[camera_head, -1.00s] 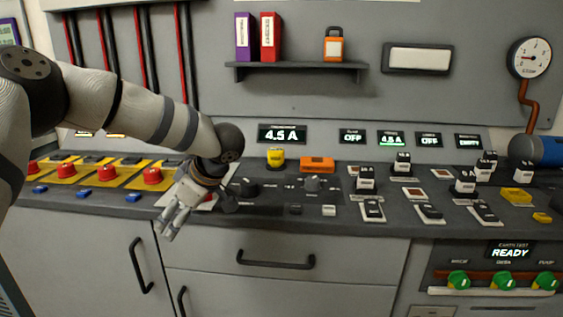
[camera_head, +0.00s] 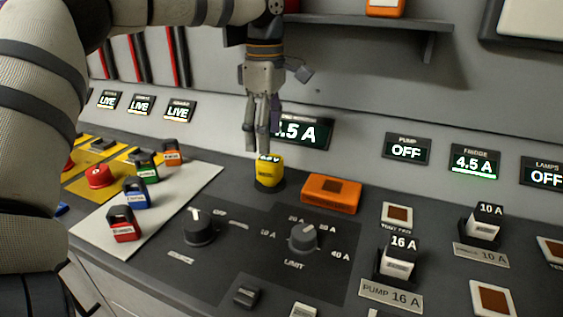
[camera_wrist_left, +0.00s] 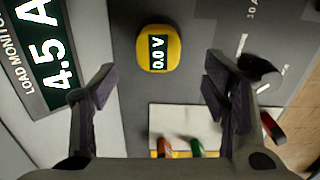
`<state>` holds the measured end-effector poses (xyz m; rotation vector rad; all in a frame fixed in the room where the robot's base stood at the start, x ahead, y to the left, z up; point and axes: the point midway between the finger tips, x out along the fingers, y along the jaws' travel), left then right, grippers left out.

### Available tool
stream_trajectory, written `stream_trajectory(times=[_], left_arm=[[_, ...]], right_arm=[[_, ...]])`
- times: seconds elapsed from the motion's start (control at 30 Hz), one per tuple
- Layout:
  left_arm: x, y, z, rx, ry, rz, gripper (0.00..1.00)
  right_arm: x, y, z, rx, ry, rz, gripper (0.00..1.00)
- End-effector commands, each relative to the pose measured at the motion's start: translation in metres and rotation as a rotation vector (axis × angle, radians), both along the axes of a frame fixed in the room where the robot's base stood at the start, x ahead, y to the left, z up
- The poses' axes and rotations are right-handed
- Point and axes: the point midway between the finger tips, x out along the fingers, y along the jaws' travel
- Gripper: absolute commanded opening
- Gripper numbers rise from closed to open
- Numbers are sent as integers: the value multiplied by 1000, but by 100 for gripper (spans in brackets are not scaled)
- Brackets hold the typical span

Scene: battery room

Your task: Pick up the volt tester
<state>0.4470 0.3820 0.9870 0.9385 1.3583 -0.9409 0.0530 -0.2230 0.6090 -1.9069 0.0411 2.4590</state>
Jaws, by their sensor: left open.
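The volt tester (camera_head: 269,172) is a small yellow block with a "0.0 V" display, standing in a dark round base on the grey console. It also shows in the left wrist view (camera_wrist_left: 159,63), upper middle, between the lines of the two fingers. My left gripper (camera_head: 258,148) points down just above and slightly left of the tester in the head view. In the left wrist view the gripper (camera_wrist_left: 155,85) has its fingers wide apart with nothing between them. I cannot tell the exact height gap. My right gripper is not in view.
An orange box (camera_head: 331,193) lies right of the tester. Padlock-like coloured tags (camera_head: 136,190) stand on a pale plate at left. Dark knobs (camera_head: 304,237) are in front. A display reading "4.5 A" (camera_head: 305,132) is on the wall behind, below a shelf (camera_head: 350,38).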

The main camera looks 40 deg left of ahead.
Motion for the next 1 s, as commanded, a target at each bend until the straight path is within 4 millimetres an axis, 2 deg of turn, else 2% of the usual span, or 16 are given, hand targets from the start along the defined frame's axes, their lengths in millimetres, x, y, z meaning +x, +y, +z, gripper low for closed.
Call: stream_trajectory(times=[0.1,0.27,0.43,0.53,0.73,0.77,1.0], left_arm=[[0,0,-23,1,1,-2,68],[1,-1,-45,2,2,-1,68],[4,-2,-77,2,2,0,68],[4,-2,-86,1,-1,0,68],[4,-2,-87,2,-2,1,68],[4,-2,-87,2,-2,1,64],[4,-2,-87,2,-2,0,12]], right_arm=[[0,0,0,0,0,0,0],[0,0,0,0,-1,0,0],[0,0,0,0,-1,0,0],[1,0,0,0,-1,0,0],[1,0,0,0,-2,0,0],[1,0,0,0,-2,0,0],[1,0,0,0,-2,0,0]])
